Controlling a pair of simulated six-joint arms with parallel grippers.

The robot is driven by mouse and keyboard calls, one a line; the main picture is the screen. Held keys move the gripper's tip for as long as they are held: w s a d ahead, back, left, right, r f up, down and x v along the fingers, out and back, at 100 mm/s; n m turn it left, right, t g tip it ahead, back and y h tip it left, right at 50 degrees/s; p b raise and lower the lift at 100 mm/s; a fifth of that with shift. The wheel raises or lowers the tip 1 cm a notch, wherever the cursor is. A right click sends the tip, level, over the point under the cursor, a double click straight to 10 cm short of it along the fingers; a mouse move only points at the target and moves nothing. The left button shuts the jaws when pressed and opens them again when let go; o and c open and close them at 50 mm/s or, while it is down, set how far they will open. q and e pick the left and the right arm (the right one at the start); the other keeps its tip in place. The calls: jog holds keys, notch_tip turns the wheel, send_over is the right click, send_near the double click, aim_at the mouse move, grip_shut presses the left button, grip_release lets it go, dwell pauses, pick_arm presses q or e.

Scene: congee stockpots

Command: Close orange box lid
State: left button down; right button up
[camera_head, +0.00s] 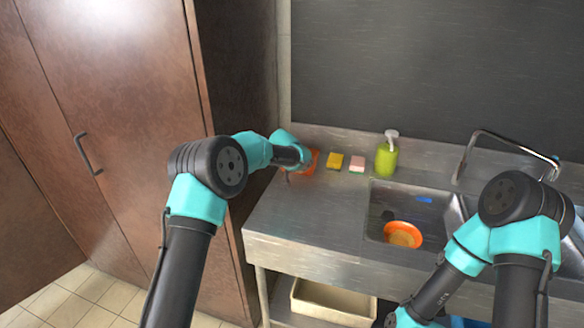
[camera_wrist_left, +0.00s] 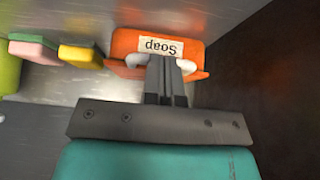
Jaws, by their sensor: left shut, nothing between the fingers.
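The orange box (camera_head: 309,166) sits at the back left of the steel counter, partly hidden behind my left gripper (camera_head: 302,156).
A yellow sponge (camera_head: 335,161), a pink sponge (camera_head: 357,165) and a green soap bottle (camera_head: 386,158) stand right of the box. The sink with an orange bowl (camera_head: 403,235) lies farther right. A brown cabinet (camera_head: 130,110) closes off the left side. The front counter is clear.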

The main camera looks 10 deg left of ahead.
pick_arm(q)
jog(key=s+f+v, duration=0.1)
jog(key=v, duration=1.2)
jog(key=shift+s, duration=0.3)
jog(key=shift+a+f, duration=0.15)
